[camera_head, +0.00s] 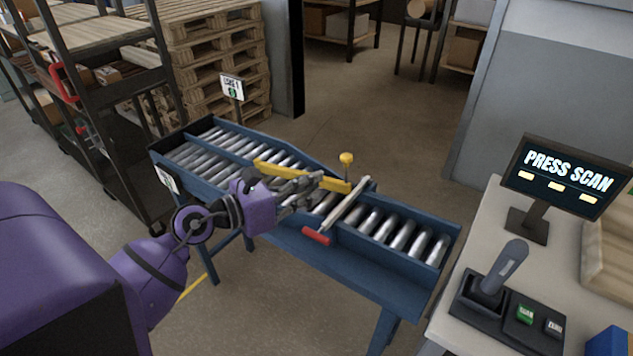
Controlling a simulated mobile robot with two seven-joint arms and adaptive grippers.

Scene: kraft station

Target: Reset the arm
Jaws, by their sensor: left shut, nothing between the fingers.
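My left arm comes in from the left, purple and black. Its gripper (308,186) is shut and empty over the middle of the blue roller conveyor (290,234). The gripper's fingers point right, close to a yellow bar (277,172) that lies slantwise across the rollers. Whether the fingers touch the bar cannot be told. A yellow knob (346,159) stands just past the fingertips. A grey bar (350,205) with a red handle (317,237) crosses the conveyor to the right of the gripper. My right gripper is not in view.
A counter (470,270) at the right holds a screen reading "PRESS SCAN" (566,176), a scanner-like handle (500,270) and a green button (525,313). A dark shelf rack (110,110) and stacked pallets (215,60) stand behind left. Open floor (390,120) lies beyond the conveyor.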

